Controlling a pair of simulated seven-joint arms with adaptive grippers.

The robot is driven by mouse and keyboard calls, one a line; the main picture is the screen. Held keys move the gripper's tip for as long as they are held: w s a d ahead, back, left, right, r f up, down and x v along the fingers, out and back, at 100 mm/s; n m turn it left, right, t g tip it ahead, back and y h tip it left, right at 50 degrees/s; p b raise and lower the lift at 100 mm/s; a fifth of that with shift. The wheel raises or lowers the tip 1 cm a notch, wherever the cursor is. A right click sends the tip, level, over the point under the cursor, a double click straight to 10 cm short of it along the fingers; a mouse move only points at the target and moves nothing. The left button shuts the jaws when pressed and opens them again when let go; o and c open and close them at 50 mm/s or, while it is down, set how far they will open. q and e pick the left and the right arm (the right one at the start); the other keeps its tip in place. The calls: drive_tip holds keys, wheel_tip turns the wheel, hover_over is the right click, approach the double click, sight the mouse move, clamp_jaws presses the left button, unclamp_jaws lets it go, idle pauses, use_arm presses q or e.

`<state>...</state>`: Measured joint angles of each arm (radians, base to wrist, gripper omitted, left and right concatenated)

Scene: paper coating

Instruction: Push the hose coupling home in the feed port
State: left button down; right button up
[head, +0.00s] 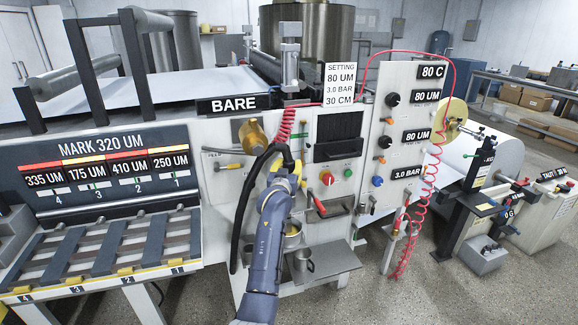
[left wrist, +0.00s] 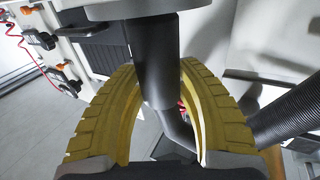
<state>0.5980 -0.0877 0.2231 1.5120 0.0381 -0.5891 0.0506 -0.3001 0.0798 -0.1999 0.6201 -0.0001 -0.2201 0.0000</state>
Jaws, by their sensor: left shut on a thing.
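My left gripper (head: 287,168) is raised in front of the machine's grey front panel. In the left wrist view its yellow fingers (left wrist: 157,72) are shut around the dark cylindrical hose coupling (left wrist: 153,45). A black hose (head: 243,205) hangs in an arc from the gripper in the head view; a ribbed hose (left wrist: 290,115) shows at right in the wrist view. A brass fitting (head: 252,136), likely the feed port, sticks out of the panel just up and left of the gripper. The coupling's far end and its contact with the port cannot be made out. My right gripper is not in view.
A red coiled hose (head: 284,130) hangs close behind the gripper. A lever (head: 222,167) is at its left.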

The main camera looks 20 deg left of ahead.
use_arm(q)
drive_tip(key=shift+f, duration=1.75)
drive_tip(key=c, duration=0.9)
unclamp_jaws()
drive_tip(key=shift+o, duration=0.3)
drive_tip(key=shift+f, duration=0.15)
drive_tip(key=shift+s, duration=0.1)
drive_tip(key=s+d, duration=0.2)
drive_tip(key=s, duration=0.9)
drive_tip(key=shift+s+d, duration=0.15)
drive_tip(key=shift+s, duration=0.15)
drive_tip(key=shift+r, duration=0.2)
